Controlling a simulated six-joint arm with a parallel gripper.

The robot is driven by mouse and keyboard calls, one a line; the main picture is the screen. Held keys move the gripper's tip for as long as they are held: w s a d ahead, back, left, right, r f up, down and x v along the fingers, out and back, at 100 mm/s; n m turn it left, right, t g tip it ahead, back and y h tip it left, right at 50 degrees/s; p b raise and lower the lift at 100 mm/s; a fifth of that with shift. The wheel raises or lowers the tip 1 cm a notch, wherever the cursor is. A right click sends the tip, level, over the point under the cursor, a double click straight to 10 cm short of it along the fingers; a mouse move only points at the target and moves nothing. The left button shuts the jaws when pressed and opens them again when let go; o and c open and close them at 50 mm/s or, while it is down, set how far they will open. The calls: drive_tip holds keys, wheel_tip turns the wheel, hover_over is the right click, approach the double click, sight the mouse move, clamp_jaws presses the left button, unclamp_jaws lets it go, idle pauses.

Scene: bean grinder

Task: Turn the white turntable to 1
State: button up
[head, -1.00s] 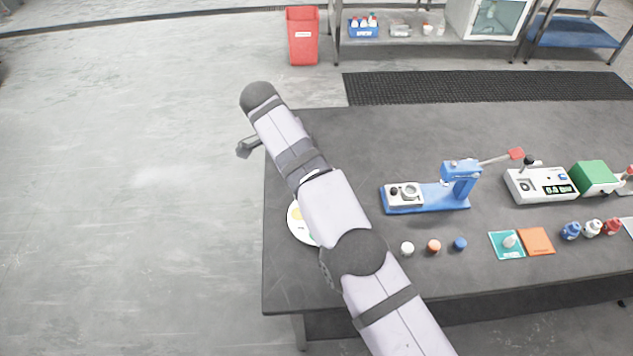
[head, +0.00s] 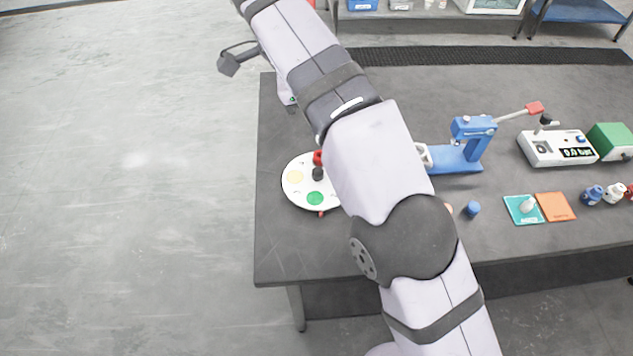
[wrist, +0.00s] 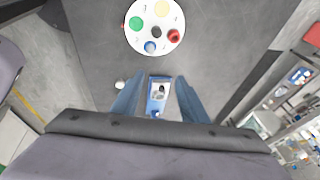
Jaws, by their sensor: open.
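The white turntable (head: 298,192) is a round disc at the left end of the dark table, partly hidden by my arm in the head view. It carries yellow and green spots, a black centre knob and a red piece. In the wrist view the turntable (wrist: 143,44) shows whole at the top, with green, yellow, blue and red items around the dark knob and small marks too small to read. My gripper (wrist: 158,80) is open and empty in the wrist view, its two blue fingers apart, away from the disc. The fingers are hidden in the head view.
A blue press-like device (head: 470,150) stands right of my arm; it shows between the fingers in the wrist view (wrist: 157,95). A white meter (head: 556,148), a green box (head: 612,141), teal (head: 522,210) and orange (head: 555,206) pads and small bottles (head: 592,195) lie farther right.

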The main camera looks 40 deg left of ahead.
drive_tip(key=s+d+f+n+b, duration=0.2)
drive_tip(key=d+f+n, duration=0.1)
drive_tip(key=n+y, duration=0.3)
drive_tip(key=n, duration=0.8)
approach(317, 172)
drive_tip(key=shift+p+x, duration=0.55)
drive_tip(key=shift+x, duration=3.6)
clamp_jaws()
